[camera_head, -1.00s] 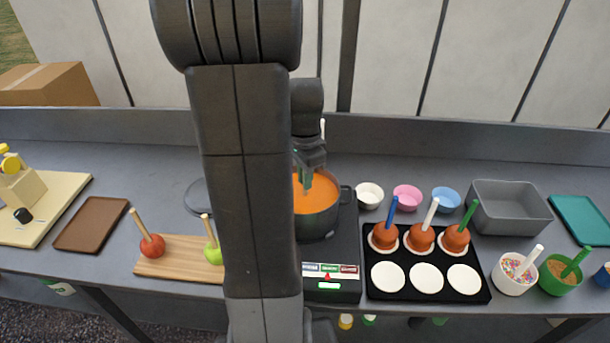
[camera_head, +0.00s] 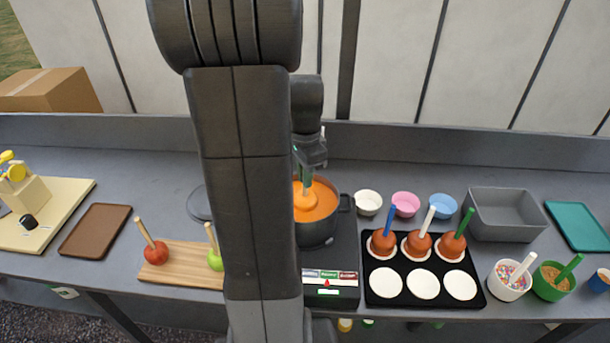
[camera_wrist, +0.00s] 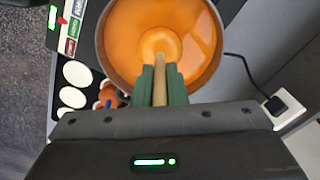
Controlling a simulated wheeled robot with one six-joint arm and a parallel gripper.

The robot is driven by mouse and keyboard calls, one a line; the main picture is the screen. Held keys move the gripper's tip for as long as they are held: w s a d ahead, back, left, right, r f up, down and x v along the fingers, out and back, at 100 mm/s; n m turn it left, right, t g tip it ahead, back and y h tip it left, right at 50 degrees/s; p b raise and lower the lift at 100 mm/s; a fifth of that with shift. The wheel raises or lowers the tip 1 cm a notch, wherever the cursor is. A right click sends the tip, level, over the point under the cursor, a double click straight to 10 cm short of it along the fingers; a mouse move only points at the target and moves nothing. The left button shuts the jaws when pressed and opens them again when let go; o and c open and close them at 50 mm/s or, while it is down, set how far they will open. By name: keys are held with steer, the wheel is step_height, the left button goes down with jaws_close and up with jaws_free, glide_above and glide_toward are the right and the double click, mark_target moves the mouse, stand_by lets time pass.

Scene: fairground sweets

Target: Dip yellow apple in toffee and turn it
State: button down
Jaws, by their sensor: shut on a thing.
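My gripper (camera_wrist: 160,86) is shut on a wooden stick (camera_wrist: 160,84) between its green fingers; the grip also shows in the head view (camera_head: 307,172). The stick points down into the pot (camera_head: 318,233). At its lower end a rounded, toffee-covered apple (camera_head: 304,199) shows at the surface of the orange toffee (camera_head: 325,203). In the wrist view the apple (camera_wrist: 157,43) is a smooth orange mound in the toffee (camera_wrist: 195,25). No yellow skin shows, and its underside is hidden.
A red apple (camera_head: 155,253) and a partly hidden green apple (camera_head: 215,262) lie on a wooden board (camera_head: 180,275). A black tray (camera_head: 375,299) holds several white discs, with three coated apples at the back. Small bowls and a grey bin (camera_head: 505,214) stand right.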

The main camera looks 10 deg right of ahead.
steer(key=shift+r+p, duration=1.1)
steer(key=shift+r, duration=1.4)
steer(key=shift+r, duration=3)
